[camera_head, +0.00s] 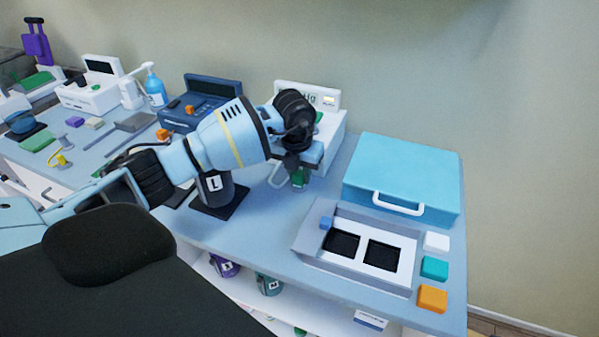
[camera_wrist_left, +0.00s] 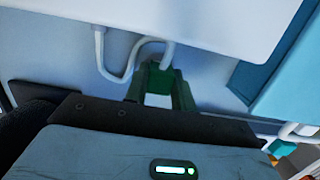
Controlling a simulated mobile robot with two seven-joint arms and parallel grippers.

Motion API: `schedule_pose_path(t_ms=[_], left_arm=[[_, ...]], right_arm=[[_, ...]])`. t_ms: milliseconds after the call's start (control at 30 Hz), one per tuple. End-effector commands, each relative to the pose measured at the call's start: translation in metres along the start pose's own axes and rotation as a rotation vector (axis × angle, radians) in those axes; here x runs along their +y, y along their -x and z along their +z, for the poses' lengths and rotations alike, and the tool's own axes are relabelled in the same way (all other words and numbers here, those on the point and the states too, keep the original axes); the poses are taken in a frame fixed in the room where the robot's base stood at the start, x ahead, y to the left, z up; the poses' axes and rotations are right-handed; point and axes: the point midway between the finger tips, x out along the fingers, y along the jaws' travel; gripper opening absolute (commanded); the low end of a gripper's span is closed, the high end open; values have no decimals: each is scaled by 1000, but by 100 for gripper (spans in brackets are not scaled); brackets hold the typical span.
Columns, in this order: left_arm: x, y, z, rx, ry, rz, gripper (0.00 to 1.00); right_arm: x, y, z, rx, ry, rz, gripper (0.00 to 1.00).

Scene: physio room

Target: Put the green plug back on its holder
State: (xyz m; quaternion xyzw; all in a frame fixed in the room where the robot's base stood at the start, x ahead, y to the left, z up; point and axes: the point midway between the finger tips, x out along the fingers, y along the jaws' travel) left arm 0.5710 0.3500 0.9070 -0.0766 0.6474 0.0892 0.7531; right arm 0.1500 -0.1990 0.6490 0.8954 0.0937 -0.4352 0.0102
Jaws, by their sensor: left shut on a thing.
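The green plug (camera_head: 299,180) is between the fingers of my left gripper (camera_head: 297,170), low in front of the white device (camera_head: 333,133) at the back of the table. In the left wrist view the green plug (camera_wrist_left: 160,79) sits between the dark fingers, with a grey cable looping near it below the white device (camera_wrist_left: 190,22). My left gripper is shut on the plug. My left arm hides part of the device's front. I cannot make out the plug's holder. My right gripper is not in view.
A light blue case (camera_head: 403,172) and a grey tray (camera_head: 310,238) with dark wells stand to the right. A dark cup marked L (camera_head: 214,188) stands below my left forearm. A dark blue device (camera_head: 207,98) stands behind it.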

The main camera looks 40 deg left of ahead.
Motion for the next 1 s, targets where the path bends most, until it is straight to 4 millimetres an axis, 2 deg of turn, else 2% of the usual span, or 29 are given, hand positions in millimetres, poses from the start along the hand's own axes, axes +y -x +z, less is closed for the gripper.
schedule_pose_path(t_ms=[100,133,300,500,667,1000], left_arm=[[0,0,0,0,0,0,12],[0,0,0,0,0,0,28],[0,0,0,0,0,0,50],[0,0,0,0,0,0,51],[0,0,0,0,0,0,72],[0,1,0,0,0,0,72]], right_arm=[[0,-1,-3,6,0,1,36],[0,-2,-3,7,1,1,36],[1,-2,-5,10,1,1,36],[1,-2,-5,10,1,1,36],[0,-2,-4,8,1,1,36],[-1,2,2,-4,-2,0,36]])
